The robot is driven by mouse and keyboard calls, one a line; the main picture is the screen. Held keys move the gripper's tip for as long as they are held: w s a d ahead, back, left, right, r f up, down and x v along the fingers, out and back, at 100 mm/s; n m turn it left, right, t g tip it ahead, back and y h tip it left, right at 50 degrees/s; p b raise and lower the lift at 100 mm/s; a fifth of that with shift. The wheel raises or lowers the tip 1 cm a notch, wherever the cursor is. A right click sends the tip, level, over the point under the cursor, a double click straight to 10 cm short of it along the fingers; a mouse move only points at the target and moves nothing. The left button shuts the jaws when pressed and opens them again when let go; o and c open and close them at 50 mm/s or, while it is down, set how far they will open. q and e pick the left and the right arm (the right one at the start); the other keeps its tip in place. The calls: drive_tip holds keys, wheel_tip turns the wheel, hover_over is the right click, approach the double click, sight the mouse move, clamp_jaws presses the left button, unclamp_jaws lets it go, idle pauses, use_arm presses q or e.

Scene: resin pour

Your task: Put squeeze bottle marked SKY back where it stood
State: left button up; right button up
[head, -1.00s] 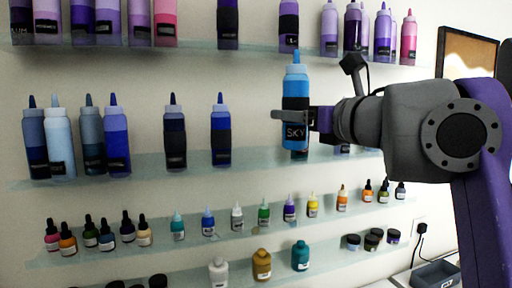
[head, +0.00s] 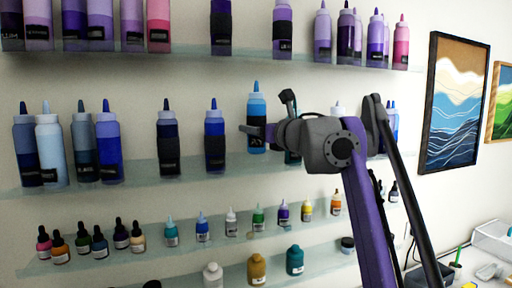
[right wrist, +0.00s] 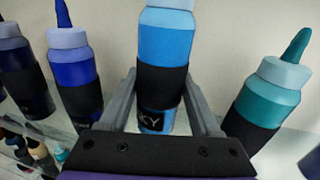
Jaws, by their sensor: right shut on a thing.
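The light blue squeeze bottle marked SKY (head: 256,105) is upright at the middle shelf, right of a dark blue bottle (head: 214,135). My right gripper (head: 256,131) is shut on it around its dark band. In the right wrist view the SKY bottle (right wrist: 165,45) stands between the two fingers, its label partly hidden by the gripper body. Its base looks close to the shelf (head: 190,166), but I cannot tell whether it touches. My left gripper is not in view.
In the right wrist view a blue bottle (right wrist: 75,75) stands to the left and a teal bottle (right wrist: 265,100) to the right, with small gaps. Small dropper bottles (head: 202,228) line the shelf below. Framed pictures (head: 458,100) are at right.

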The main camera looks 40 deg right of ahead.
sight(262, 145)
drive_tip(key=shift+s+f, duration=0.5)
drive_tip(key=shift+f, duration=0.15)
drive_tip(key=f, duration=0.1)
drive_tip(key=w+f+b, duration=0.1)
drive_tip(key=f, duration=0.1)
drive_tip(key=shift+w, duration=0.2)
drive_tip(key=shift+s+d+r, duration=0.1)
drive_tip(key=shift+s+r, duration=0.1)
drive_tip(key=shift+s, duration=0.15)
drive_tip(key=shift+w, duration=0.15)
drive_tip(key=o, duration=0.9)
drive_tip(key=shift+w+f, duration=0.2)
drive_tip(key=shift+f, duration=0.05)
drive_tip(key=o, duration=0.4)
drive_tip(key=shift+s, duration=0.1)
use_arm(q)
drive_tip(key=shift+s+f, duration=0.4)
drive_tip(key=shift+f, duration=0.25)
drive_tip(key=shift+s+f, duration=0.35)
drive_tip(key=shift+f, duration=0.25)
use_arm(e)
drive_tip(key=shift+o, duration=0.2)
drive_tip(key=shift+s+r, duration=0.1)
